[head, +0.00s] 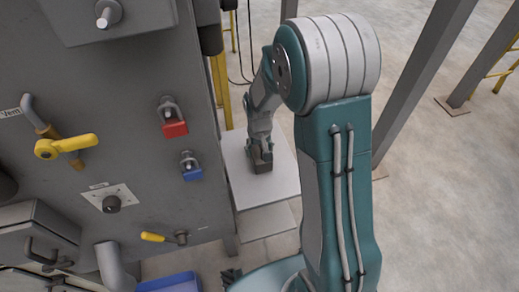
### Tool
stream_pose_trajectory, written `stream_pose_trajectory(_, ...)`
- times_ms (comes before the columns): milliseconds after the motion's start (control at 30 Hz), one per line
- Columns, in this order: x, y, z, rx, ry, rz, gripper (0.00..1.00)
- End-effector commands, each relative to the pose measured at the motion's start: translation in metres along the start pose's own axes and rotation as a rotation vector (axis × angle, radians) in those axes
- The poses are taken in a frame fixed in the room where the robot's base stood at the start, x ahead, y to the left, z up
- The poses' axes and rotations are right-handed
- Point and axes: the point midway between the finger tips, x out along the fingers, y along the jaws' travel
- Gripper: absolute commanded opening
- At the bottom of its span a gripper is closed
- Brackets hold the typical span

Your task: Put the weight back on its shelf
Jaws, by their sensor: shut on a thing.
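My gripper (259,146) points down over the pale shelf (268,192), beside the grey machine. It is shut on a dark block, the weight (261,163). The weight shows below the fingers, within the outline of the shelf top. I cannot tell whether its underside touches the shelf or is slightly above it. The fingers and the upper part of the weight are small in view and partly hidden by my wrist.
The grey machine panel (120,140) stands to the left, with a red padlock (175,129), a blue padlock (192,174) and a yellow valve handle (65,146) projecting. A blue bin (170,284) is at the bottom. Grey posts (425,80) stand at right.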

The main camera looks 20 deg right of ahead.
Motion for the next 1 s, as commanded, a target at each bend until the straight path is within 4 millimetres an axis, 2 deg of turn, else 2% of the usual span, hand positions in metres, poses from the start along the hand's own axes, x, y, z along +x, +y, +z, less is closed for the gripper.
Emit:
stream_pose_trajectory(167, 0.001, 0.000, 0.000, 0.000, 0.001, 0.000, 0.18)
stream_pose_trajectory(200, 0.001, 0.000, 0.000, 0.000, -0.001, 0.000, 0.97)
stream_pose_trajectory(233, 0.001, 0.000, 0.000, 0.000, -0.001, 0.000, 1.00)
stream_pose_trajectory(667, 0.000, 0.000, 0.000, 0.000, 0.000, 0.000, 1.00)
stream_pose_trajectory(833, -0.021, 0.000, -0.001, 0.000, 0.005, 0.000, 1.00)
stream_pose_trajectory(1000, -0.057, 0.000, -0.001, 0.000, 0.006, 0.000, 1.00)
